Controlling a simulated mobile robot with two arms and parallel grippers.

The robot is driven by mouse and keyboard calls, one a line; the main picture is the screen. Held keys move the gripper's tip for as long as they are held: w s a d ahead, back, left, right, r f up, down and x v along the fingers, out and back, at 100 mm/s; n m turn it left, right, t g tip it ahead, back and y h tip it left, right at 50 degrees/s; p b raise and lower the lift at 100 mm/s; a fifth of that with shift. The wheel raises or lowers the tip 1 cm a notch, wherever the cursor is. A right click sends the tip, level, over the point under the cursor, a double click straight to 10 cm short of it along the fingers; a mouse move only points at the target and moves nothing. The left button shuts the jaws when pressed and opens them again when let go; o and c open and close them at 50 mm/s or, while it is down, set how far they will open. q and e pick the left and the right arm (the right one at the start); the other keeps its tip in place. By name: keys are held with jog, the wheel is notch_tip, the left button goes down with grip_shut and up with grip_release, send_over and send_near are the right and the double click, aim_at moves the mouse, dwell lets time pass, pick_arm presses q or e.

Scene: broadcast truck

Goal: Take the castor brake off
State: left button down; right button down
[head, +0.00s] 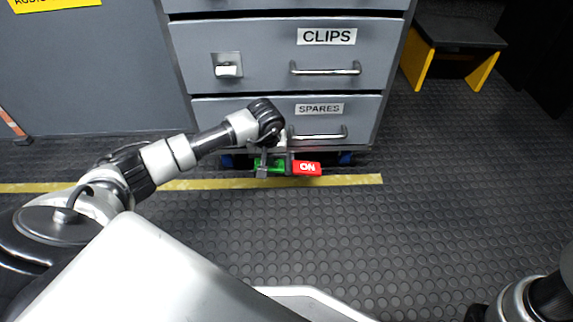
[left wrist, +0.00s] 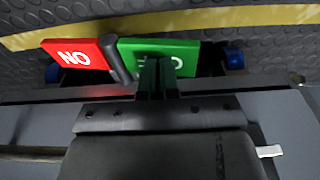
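The castor brake pedal is a flat bar low at the front of the grey drawer cabinet. My right gripper is out of view.
The SPARES drawer (head: 330,113) and its handle are just above the pedal. Blue castors (left wrist: 234,60) show under the cabinet. A yellow floor line (head: 350,180) runs in front. A black and yellow step (head: 455,45) stands at the right. The floor in front is clear.

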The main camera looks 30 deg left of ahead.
pick_arm(q)
jog(key=shift+f+b, duration=0.45)
jog(key=shift+f, duration=0.3)
jog(key=shift+r, duration=0.1)
jog(key=shift+r+p, duration=2.95)
jog(key=shift+r, duration=0.5)
